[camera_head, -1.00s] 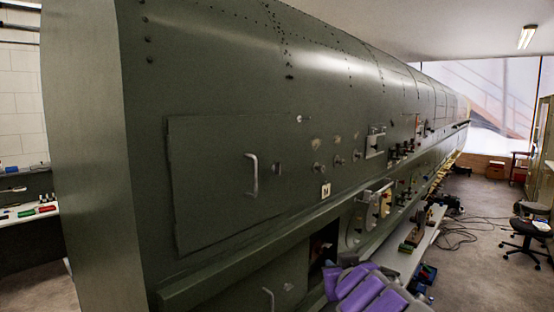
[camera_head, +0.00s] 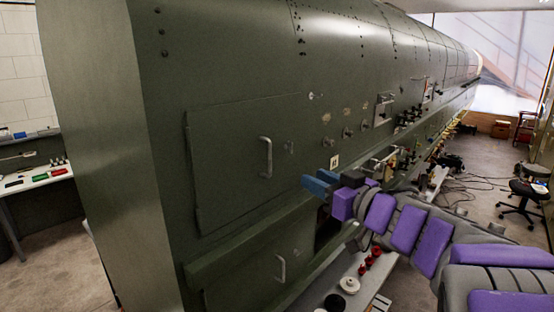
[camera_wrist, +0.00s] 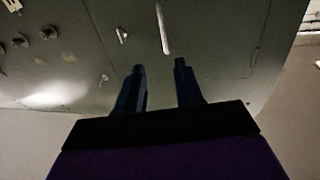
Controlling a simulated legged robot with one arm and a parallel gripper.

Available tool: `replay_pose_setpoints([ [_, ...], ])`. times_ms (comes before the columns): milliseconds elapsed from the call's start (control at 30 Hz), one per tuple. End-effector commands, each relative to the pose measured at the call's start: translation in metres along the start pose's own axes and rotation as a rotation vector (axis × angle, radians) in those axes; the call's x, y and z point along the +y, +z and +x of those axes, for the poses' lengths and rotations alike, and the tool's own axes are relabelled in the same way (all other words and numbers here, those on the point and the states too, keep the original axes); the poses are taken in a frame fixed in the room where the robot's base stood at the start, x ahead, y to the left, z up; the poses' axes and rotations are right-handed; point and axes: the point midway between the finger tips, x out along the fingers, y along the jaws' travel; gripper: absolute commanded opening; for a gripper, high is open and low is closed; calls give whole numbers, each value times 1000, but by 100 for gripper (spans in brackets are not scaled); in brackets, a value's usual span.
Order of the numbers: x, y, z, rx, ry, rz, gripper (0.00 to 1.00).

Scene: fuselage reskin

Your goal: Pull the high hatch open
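The high hatch (camera_head: 230,160) is a green rectangular panel on the fuselage side, lying flush and closed. Its light grey vertical bar handle (camera_head: 266,157) is on the hatch's right part. My gripper (camera_head: 316,184) has blue fingers and is right of and a little below the handle, apart from it. In the wrist view, the two fingers of my gripper (camera_wrist: 160,85) are spread with nothing between them. The bar handle (camera_wrist: 163,27) shows beyond and above the fingertips there. The hatch's edge (camera_wrist: 262,35) shows faintly at the right.
A lower hatch handle (camera_head: 280,268) sits below the high hatch, under a protruding ledge (camera_head: 240,245). Knobs and fittings (camera_head: 382,112) stick out along the fuselage to the right. A shelf with red and white items (camera_head: 350,283) lies below my arm. A workbench (camera_head: 38,178) stands at the left.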

Motion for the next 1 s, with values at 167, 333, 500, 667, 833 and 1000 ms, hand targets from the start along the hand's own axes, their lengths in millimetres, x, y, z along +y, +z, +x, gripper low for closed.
replay_pose_setpoints([
  [167,-8,2,42,-5,-6,-2,36],
  [333,-11,0,78,-3,-7,-8,36],
  [500,-8,1,107,-4,-3,-7,36],
  [667,-5,1,128,-3,-2,-2,36],
  [833,-2,-1,140,1,1,-3,36],
  [1000,-5,-1,148,0,1,-6,36],
])
